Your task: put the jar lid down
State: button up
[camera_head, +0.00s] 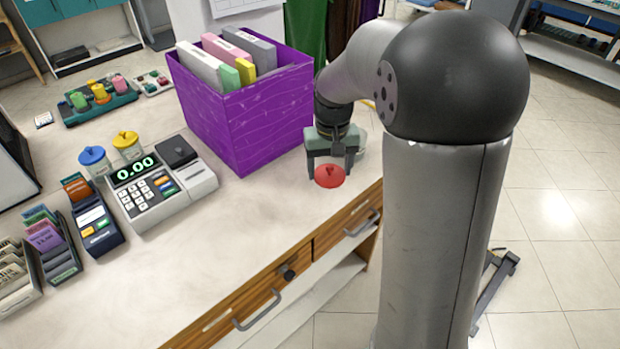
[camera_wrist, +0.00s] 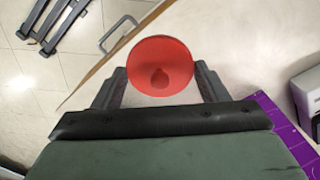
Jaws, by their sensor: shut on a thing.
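The red jar lid (camera_head: 330,177) is round with a small knob. My gripper (camera_head: 330,168) is shut on it, with one finger on each side of its rim. In the wrist view the lid (camera_wrist: 160,52) sits between the two fingertips, knob side showing. The lid is over the counter (camera_head: 270,222), near its front edge and just right of the purple crate. I cannot tell whether it touches the counter top. Two jars, one with a blue lid (camera_head: 92,156) and one with a yellow lid (camera_head: 127,140), stand behind the cash register.
The purple crate (camera_head: 240,130) with upright folders stands close to the left of my gripper. The cash register (camera_head: 160,185) and card boxes (camera_head: 95,220) are further left. The counter is bare between the register and the front edge, above the wooden drawers (camera_head: 270,292).

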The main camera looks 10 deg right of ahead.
send_over(314, 184)
jog(key=f, duration=0.6)
jog(key=shift+s+d+f+p, duration=0.1)
jog(key=shift+s+f+p, duration=0.05)
jog(key=shift+s+p, duration=0.2)
jog(key=shift+w+f, duration=0.45)
jog(key=shift+f, duration=1.65)
jog(key=shift+f, duration=0.1)
jog(key=o, duration=0.9)
jog(key=shift+o, duration=0.2)
